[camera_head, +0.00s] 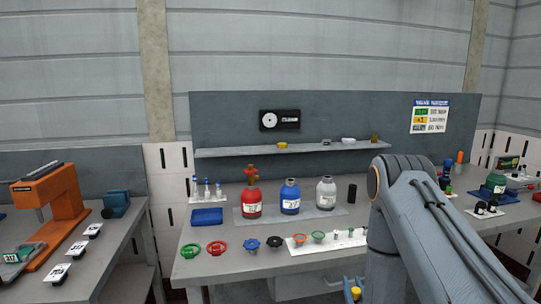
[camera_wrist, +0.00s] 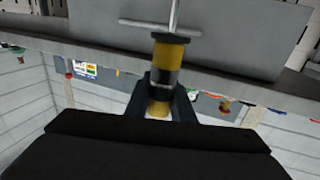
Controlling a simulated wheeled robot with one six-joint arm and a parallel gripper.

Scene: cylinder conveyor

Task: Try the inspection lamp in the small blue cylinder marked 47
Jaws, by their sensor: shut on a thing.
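A blue cylinder (camera_head: 290,200) with an open grey neck and a white label stands upright on the bench mat, between a red cylinder (camera_head: 251,202) and a grey cylinder (camera_head: 326,194). The label is too small to read. My gripper (camera_wrist: 162,95) is shut on a yellow-and-black tool (camera_wrist: 168,56) with a thin metal T-bar at its far end. I cannot tell whether this is the inspection lamp. A bit of yellow (camera_head: 355,292) shows low by my arm in the head view, well in front of and below the blue cylinder.
Coloured handwheels (camera_head: 218,247) and a white strip of small parts (camera_head: 325,240) line the bench front. A blue tray (camera_head: 207,216) and vials (camera_head: 206,188) are at the left. A black cylinder (camera_head: 352,193) stands right of the grey one. A shelf (camera_head: 300,149) hangs behind.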

